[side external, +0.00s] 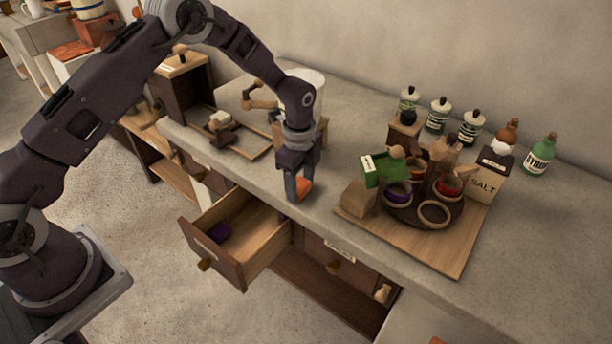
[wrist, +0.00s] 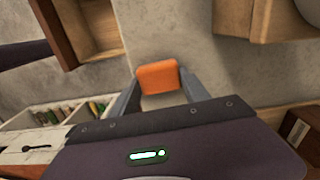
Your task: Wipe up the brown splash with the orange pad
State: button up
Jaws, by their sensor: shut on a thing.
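My gripper (side external: 299,190) points down over the front part of the grey counter (side external: 335,161), just behind the open drawer. It is shut on the orange pad (side external: 305,185). In the wrist view the pad (wrist: 158,77) sits between the two grey fingers. I cannot tell whether the pad touches the counter or hangs just above it. I make out no brown splash in either view; the pad and gripper hide the patch under them.
An open drawer (side external: 214,256) with a purple thing inside juts out below the counter. To the right a wooden board (side external: 446,261) carries a dark round rack with jars. Jars and a green bottle (side external: 540,154) stand behind. A wooden tray (side external: 244,151) lies to the left.

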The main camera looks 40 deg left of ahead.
jog(key=shift+s, duration=0.55)
jog(key=w, duration=0.4)
jog(key=shift+w+d, duration=0.15)
jog(key=shift+d, duration=0.15)
jog(key=shift+s, duration=1.95)
jog(key=shift+w, duration=2)
notch_tip(320, 180, up, 8)
jog(key=shift+s+r, duration=0.1)
